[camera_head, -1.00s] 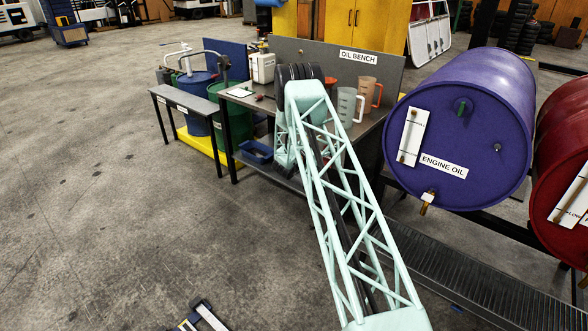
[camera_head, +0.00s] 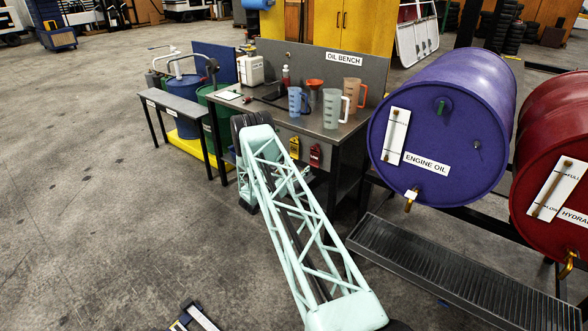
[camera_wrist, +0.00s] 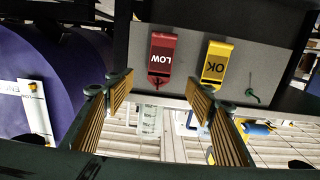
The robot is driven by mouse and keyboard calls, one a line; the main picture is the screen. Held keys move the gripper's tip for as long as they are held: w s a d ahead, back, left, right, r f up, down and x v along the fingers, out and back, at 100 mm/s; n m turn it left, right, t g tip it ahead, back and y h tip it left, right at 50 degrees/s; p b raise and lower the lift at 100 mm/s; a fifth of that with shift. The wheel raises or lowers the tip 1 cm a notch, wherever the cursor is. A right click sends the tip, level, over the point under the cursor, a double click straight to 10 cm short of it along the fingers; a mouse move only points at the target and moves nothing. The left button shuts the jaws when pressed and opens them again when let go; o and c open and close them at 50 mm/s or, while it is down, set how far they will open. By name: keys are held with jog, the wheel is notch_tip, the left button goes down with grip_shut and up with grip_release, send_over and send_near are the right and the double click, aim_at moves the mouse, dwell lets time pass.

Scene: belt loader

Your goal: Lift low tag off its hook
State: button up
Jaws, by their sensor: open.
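The red LOW tag (camera_wrist: 161,60) hangs on the grey front panel of the oil bench, upside down in the wrist view. It also shows in the head view (camera_head: 315,155), right of the yellow OK tag (camera_head: 294,147). In the wrist view the OK tag (camera_wrist: 216,62) is to the right of the LOW tag. My gripper (camera_wrist: 160,86) is open and empty, its ribbed fingers reaching toward the panel. The LOW tag appears between the fingertips and beyond them, with no contact visible. The LOW tag's hook is not clearly visible.
A bare green hook (camera_wrist: 254,93) sticks out beside the OK tag. The oil bench (camera_head: 262,112) holds jugs, including a blue jug (camera_head: 297,101) and a clear jug (camera_head: 332,108). The purple engine oil drum (camera_head: 440,125) stands right of the bench, above a grated tray (camera_head: 440,265).

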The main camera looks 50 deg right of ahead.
aim_at(315, 153)
jog(key=shift+d, duration=0.15)
jog(key=shift+w+d+b, duration=0.2)
jog(key=shift+d+b, duration=0.4)
jog(key=shift+d, duration=2.8)
jog(key=shift+w+d+b, duration=0.15)
jog(key=shift+d+b, duration=0.45)
jog(key=shift+d, duration=2.75)
jog(key=shift+c, duration=0.4)
jog(key=c, duration=0.9)
jog(key=shift+r, duration=0.35)
jog(key=shift+s+a+r+p, duration=0.1)
jog(key=shift+a+r+p, duration=0.2)
jog(key=shift+a, duration=0.65)
jog(key=shift+a+r+p, duration=0.1)
jog(key=shift+a+r, duration=0.25)
jog(key=shift+a, duration=0.6)
jog(key=shift+s+a, duration=0.1)
jog(key=shift+a, duration=2)
